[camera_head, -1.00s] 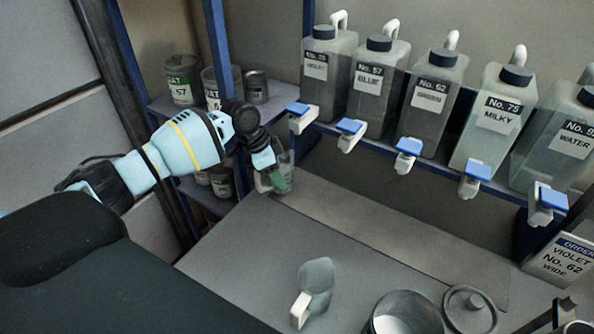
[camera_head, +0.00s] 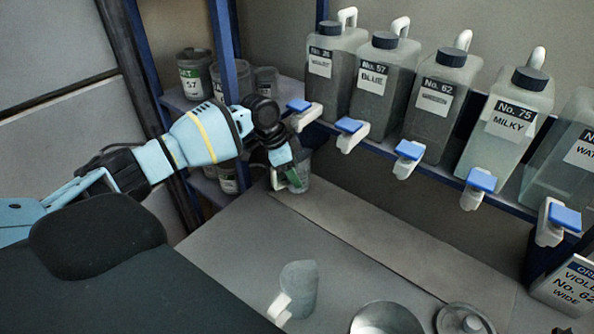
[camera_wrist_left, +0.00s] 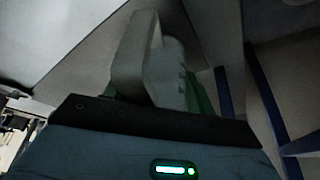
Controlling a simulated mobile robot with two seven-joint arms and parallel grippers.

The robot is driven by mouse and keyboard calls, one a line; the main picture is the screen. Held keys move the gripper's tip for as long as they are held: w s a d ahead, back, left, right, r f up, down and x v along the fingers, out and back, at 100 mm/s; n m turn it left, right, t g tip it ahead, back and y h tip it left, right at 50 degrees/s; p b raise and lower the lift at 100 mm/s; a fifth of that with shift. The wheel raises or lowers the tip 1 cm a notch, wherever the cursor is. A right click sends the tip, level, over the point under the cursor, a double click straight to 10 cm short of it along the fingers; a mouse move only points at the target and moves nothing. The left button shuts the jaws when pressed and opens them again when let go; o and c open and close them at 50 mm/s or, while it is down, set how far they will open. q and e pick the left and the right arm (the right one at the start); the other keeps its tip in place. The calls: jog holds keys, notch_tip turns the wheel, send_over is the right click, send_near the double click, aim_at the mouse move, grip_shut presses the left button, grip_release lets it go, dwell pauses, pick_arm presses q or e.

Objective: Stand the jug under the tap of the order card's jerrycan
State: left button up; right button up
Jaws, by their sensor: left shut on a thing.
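My left gripper (camera_head: 290,177) is shut on a clear jug (camera_head: 304,170), low below the leftmost tap (camera_head: 302,114) in the head view. I cannot tell whether it touches the bench. In the left wrist view the jug's pale handle (camera_wrist_left: 132,58) stands up between the fingers. The order card (camera_head: 570,287) reads Violet, No. 62, wide. The No. 62 jerrycan (camera_head: 436,98) is the middle one on the rack; its small colour word is unreadable. Its tap (camera_head: 408,158) has a blue lever. My right gripper is not in view.
A second jug (camera_head: 299,289) stands on the bench (camera_head: 240,250). A round pot (camera_head: 388,318) and a lid (camera_head: 462,320) lie to its right. Other jerrycans, such as the blue No. 57 (camera_head: 380,85), flank the middle one. A blue post (camera_head: 222,60) stands behind my left wrist.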

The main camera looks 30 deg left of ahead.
pick_arm(q)
jog(key=shift+w+f, duration=0.15)
jog(key=shift+f, duration=0.05)
jog(key=o, duration=1)
jog(key=shift+a+r, duration=0.15)
jog(key=shift+r, duration=0.5)
jog(key=s+a, duration=0.4)
jog(key=s+a+b, duration=0.1)
jog(key=s+a, duration=0.3)
jog(key=a, duration=0.1)
jog(key=shift+s+a+r, duration=0.1)
